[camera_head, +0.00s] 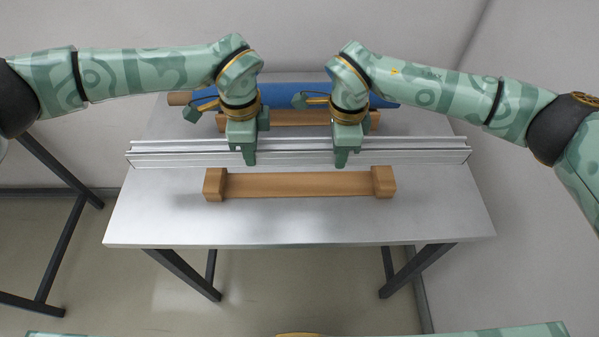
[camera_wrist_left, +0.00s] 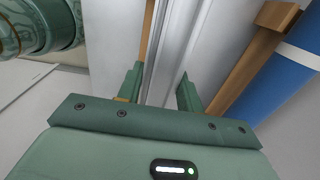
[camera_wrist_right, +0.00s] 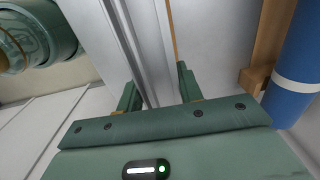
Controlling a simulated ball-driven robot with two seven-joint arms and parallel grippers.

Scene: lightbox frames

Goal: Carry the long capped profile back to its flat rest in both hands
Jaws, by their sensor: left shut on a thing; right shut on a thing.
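The long silver capped profile (camera_head: 296,150) runs left to right across the table, just behind the front wooden rest (camera_head: 300,184). Its ends reach about as far as the table's side edges. My left gripper (camera_head: 252,146) is shut on it left of the middle; my right gripper (camera_head: 347,146) is shut on it right of the middle. The profile also passes between the fingers in the left wrist view (camera_wrist_left: 180,40) and the right wrist view (camera_wrist_right: 128,35). It looks level; its height above the table is hard to tell. The front rest is empty, with a raised block at each end.
A blue roll (camera_head: 290,95) with a pale band lies at the back, by a second wooden rest (camera_head: 297,119) behind the profile. The metal table (camera_head: 150,215) is clear in front and at both sides of the front rest. A wall stands behind.

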